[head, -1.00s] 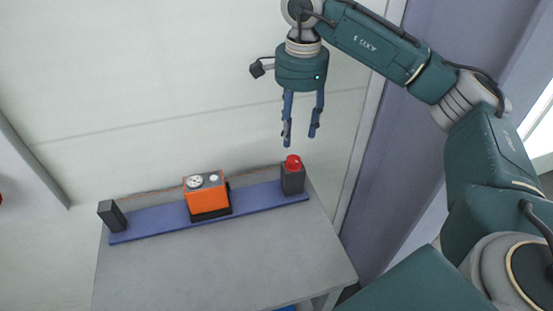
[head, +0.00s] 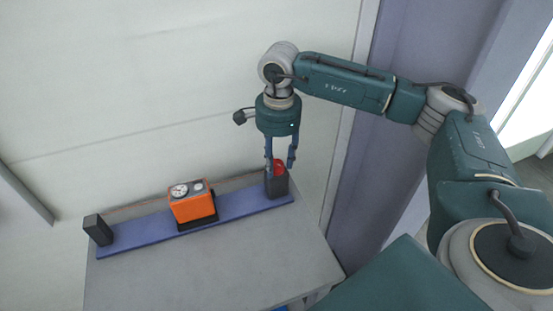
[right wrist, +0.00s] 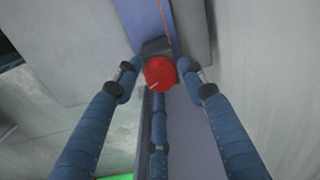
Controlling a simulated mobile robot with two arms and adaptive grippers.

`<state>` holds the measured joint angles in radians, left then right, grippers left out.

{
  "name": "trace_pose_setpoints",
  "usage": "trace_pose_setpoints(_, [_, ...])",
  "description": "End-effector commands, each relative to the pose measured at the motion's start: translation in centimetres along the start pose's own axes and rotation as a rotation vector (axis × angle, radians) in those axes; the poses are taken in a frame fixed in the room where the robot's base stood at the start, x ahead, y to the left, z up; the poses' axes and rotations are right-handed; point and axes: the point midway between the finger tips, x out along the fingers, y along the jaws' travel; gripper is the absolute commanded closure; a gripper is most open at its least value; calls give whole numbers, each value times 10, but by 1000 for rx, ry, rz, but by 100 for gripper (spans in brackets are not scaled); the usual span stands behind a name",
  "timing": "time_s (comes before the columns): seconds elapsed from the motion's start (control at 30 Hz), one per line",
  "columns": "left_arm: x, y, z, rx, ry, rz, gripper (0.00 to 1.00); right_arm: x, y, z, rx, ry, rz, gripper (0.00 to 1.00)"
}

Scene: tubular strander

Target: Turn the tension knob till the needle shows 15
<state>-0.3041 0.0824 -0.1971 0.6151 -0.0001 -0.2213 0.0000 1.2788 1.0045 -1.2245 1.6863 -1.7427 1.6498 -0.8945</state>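The red tension knob (head: 279,167) sits on top of a dark block (head: 277,187) at the right end of the blue rail. In the right wrist view the knob (right wrist: 160,73) shows a pale mark and lies between the spread fingers. My right gripper (head: 280,166) is open, pointing down, with its fingertips around the knob; contact cannot be told. The orange gauge box (head: 192,206) stands mid-rail with a round white dial (head: 179,191) on top. The needle's reading is too small to make out. My left gripper is not in view.
The blue rail (head: 147,232) lies along the back of a grey table (head: 210,271). A dark block (head: 97,229) stands at its left end, and a thin reddish wire runs behind. The table's front is clear. A pale wall is close behind.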

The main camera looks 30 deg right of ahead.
Motion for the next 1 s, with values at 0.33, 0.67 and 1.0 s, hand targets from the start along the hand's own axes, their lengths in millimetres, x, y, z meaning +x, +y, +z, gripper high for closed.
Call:
trace_pose_setpoints(0.33, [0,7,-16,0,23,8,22,0,0,0,5,0,-1,98])
trace_pose_setpoints(0.67, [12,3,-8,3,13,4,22,2,-1,1,133,5,-2,98])
trace_pose_setpoints(1.0, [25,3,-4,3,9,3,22,1,-1,1,383,16,-3,98])
